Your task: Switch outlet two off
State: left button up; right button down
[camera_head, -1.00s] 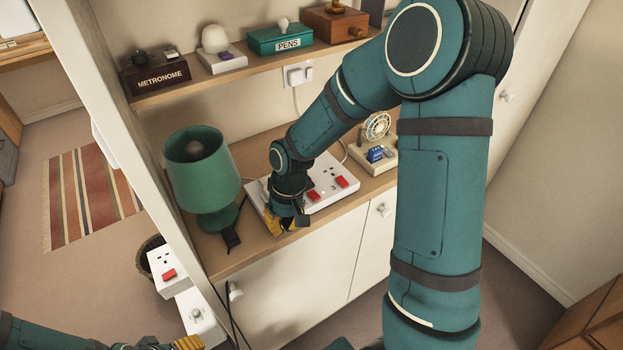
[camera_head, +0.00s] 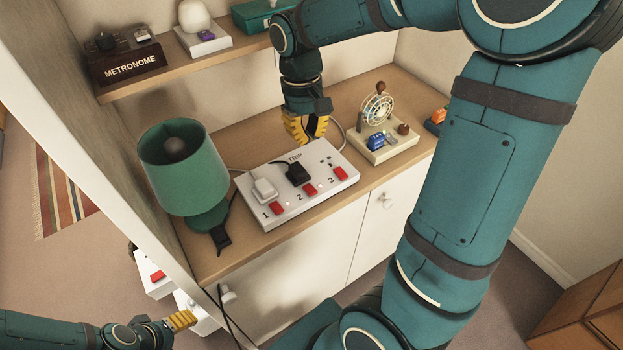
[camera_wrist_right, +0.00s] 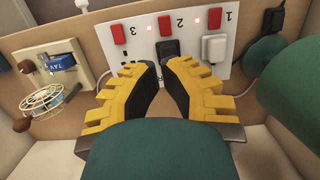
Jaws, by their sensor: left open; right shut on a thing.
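A white power strip (camera_head: 330,185) lies on the wooden counter, with red switches numbered 1, 2 and 3. Switch two (camera_head: 310,189) is the middle one and also shows in the right wrist view (camera_wrist_right: 165,25). A small light glows beside it and beside switch 1. A black plug (camera_head: 297,173) is in outlet two and a white plug (camera_head: 264,189) in outlet one. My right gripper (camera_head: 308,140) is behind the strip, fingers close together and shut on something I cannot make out. Its tips also show by the black plug in the wrist view (camera_wrist_right: 164,64). My left gripper (camera_head: 190,318) is open at lower left.
A green lamp (camera_head: 183,170) stands left of the strip. A cream base with a small fan (camera_head: 378,110) stands to its right. Above is a shelf with a metronome box (camera_head: 127,62). Cables lie behind the strip. The counter's front edge is clear.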

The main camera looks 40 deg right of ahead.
aim_at(314, 188)
jog(key=f+b, duration=0.1)
jog(key=f, duration=0.3)
jog(key=s+f+b, duration=0.1)
jog(key=f, duration=0.4)
jog(key=f+b, duration=0.1)
jog(key=f, duration=0.4)
jog(key=shift+s+a, duration=0.15)
jog(key=shift+s, duration=0.25)
jog(key=t+b, duration=0.1)
jog(key=b, duration=0.1)
jog(key=shift+s+f+t+b, duration=0.1)
jog(key=shift+f+t+b, duration=0.2)
jog(key=shift+f+b, duration=0.1)
jog(key=shift+s+t+b, duration=0.15)
jog(key=shift+t+b, duration=0.35)
jog(key=shift+b, duration=0.05)
